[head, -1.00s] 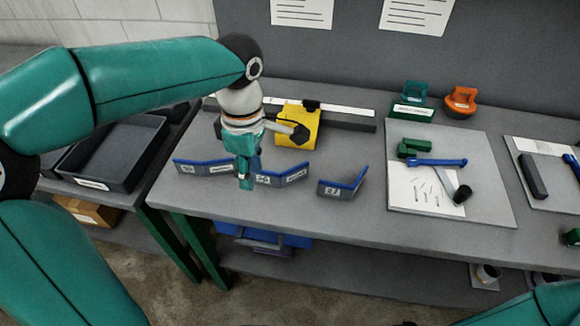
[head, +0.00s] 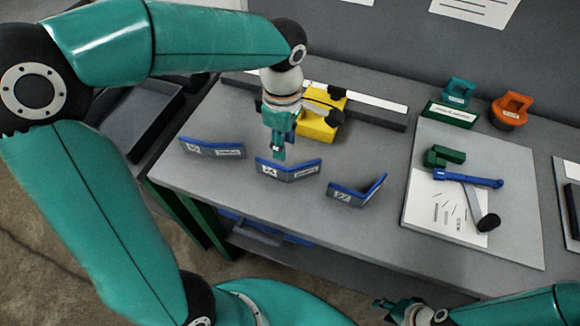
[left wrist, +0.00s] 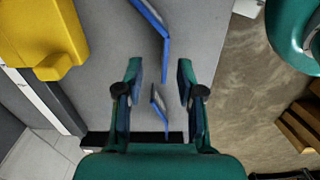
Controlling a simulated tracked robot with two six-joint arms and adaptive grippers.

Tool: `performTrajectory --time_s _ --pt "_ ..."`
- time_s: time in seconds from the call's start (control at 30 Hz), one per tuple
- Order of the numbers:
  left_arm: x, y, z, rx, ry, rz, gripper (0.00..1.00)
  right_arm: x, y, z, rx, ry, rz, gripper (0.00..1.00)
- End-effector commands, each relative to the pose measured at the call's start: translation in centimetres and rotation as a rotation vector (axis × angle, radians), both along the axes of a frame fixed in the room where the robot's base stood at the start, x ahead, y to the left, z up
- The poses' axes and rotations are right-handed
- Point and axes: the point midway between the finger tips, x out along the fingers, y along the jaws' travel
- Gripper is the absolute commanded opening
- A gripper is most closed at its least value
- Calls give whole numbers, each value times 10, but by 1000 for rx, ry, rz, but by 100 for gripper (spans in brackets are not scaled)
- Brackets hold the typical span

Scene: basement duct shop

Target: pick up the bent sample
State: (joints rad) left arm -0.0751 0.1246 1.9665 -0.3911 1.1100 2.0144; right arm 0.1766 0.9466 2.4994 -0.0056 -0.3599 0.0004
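Three bent samples, grey with blue edges and white labels, stand on the bench: left (head: 212,149), middle (head: 288,171) and right (head: 357,194). The label text is too small to read surely. My left gripper (head: 278,152) points down just behind the left half of the middle sample, apart from it as far as I can tell. In the left wrist view the left gripper (left wrist: 159,78) is open and empty. A sample (left wrist: 152,28), seemingly the middle one, lies ahead of the fingers; another (left wrist: 160,106) shows between them. My right gripper (head: 404,308) is low in the head view, its opening unclear.
A yellow block (head: 318,122) with black knobs sits on a long bar right behind my left gripper; it also shows in the left wrist view (left wrist: 42,35). To the right are a board (head: 520,240) with a blue-handled tool (head: 468,180), and green (head: 460,90) and orange (head: 511,110) holders.

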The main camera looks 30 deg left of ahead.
Motion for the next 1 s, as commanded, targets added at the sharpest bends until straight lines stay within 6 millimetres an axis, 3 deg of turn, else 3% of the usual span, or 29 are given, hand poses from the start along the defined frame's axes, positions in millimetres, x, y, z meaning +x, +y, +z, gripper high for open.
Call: performTrajectory --time_s 0.2,0.53,0.8,1.0 --pt "0 -1 -43 1 4 -5 38 0 0 -1 0 -1 0 40" --pt "-2 -3 -66 0 4 -7 38 0 0 2 0 -1 0 40" --pt "-7 -5 -102 0 3 -7 38 0 0 7 0 -1 0 40" --pt "-6 -6 -109 -1 -1 -7 38 0 0 7 0 -1 0 40"
